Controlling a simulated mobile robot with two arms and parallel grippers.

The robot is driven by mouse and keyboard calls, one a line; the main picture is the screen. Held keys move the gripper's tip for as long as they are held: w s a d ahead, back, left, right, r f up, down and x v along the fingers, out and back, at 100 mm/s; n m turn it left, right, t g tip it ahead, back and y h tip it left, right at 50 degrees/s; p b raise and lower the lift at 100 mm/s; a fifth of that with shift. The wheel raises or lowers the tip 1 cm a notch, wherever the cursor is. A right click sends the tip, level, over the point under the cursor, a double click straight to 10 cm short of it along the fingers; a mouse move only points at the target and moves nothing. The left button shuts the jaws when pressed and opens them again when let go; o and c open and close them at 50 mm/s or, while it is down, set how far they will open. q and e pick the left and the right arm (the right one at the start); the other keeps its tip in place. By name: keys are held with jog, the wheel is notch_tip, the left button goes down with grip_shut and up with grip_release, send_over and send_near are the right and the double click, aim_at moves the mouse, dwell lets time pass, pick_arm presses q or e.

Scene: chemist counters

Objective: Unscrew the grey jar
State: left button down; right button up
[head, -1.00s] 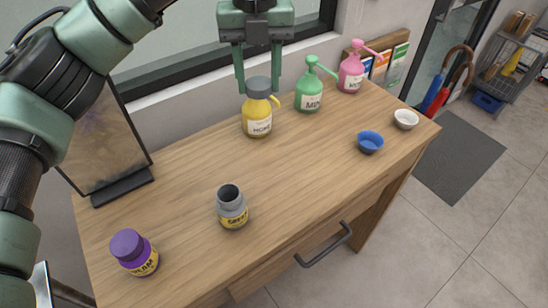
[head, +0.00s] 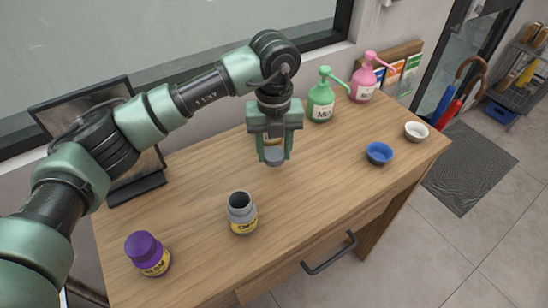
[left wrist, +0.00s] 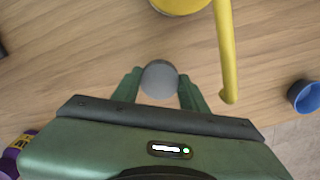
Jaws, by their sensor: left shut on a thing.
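The grey jar (head: 243,222) stands upright on the wooden counter with a yellow label. Its mouth is open and dark, with no lid on it. My left gripper (head: 274,152) points down, behind and to the right of the jar. It is shut on a round grey lid (head: 272,158). The lid also shows between the fingers in the left wrist view (left wrist: 159,80). I cannot tell whether the lid touches the counter. My right gripper is not in view.
A yellow pump bottle (left wrist: 225,50) stands close to my left gripper, mostly hidden in the head view. A purple jar (head: 148,256) is at the front left. A blue bowl (head: 379,153), white bowl (head: 416,131), green bottle (head: 320,102) and pink bottle (head: 364,82) are right.

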aim_at(274, 154)
pick_arm(q)
notch_tip(274, 154, down, 4)
jog(key=shift+r+p, duration=0.25)
jog(key=shift+p, duration=0.05)
jog(key=shift+f, duration=0.2)
jog(key=c, duration=0.8)
grip_release()
jog(key=shift+o, duration=0.2)
jog(key=shift+r, duration=0.1)
